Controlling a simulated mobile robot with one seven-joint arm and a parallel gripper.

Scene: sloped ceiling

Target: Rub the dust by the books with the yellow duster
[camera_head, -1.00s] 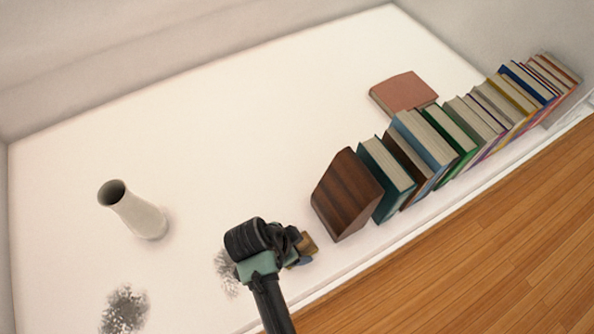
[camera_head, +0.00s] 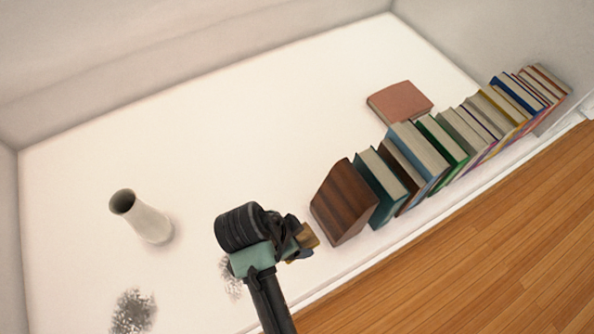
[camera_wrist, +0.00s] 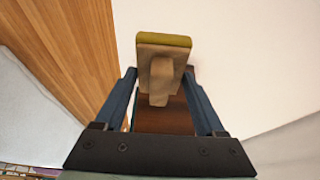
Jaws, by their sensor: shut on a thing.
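My gripper (camera_head: 300,248) is shut on the duster (camera_head: 309,236), left of the wooden block at the end of the book row. In the wrist view, my gripper (camera_wrist: 160,84) holds the duster's pale wooden handle, and its yellow pad (camera_wrist: 165,40) points away from the fingers. A grey dust patch (camera_head: 231,284) lies behind and left of my arm, partly hidden by it. A second dust patch (camera_head: 133,311) lies farther left, below the vase. I cannot tell whether the pad touches the white surface.
The row of books (camera_head: 420,150) leans along the right edge, with the dark wooden block (camera_head: 343,201) at its near end. A pink book (camera_head: 400,101) lies flat behind them. A pale vase (camera_head: 147,219) stands at left. The white surface (camera_head: 260,130) between is clear.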

